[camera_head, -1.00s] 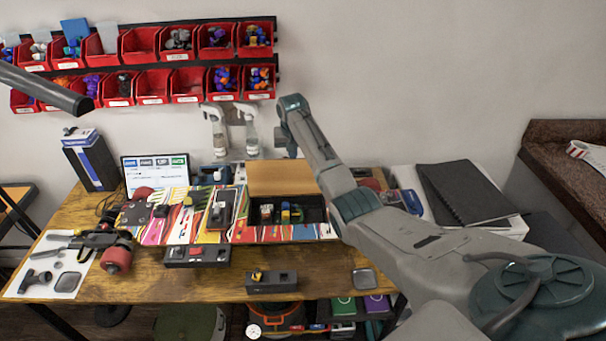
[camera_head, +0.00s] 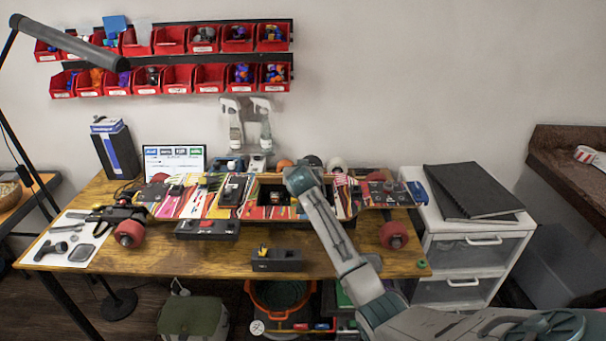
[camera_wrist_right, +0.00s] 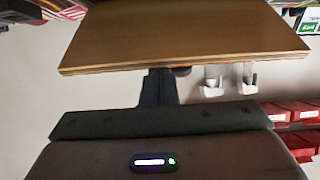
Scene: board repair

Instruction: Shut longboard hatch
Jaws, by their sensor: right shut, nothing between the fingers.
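The longboard (camera_head: 180,204) lies across the bench with colourful stripes and red wheels. Its dark compartment (camera_head: 268,192) shows open in the middle, partly covered by my right arm. In the right wrist view the plywood hatch lid (camera_wrist_right: 185,38) fills the upper part, with its edge towards my right gripper (camera_wrist_right: 163,73). The dark fingers are shut and empty and reach the lid's near edge; I cannot tell whether they touch it. In the head view the fingers are hidden at the arm's end over the board, and the lid is hard to make out. My left gripper is not in view.
A black block-like tool (camera_head: 277,260) lies at the bench's front, and a dark case (camera_head: 207,229) lies against the board. Red bins (camera_head: 178,80) line the wall. A white drawer cabinet (camera_head: 470,250) stands right.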

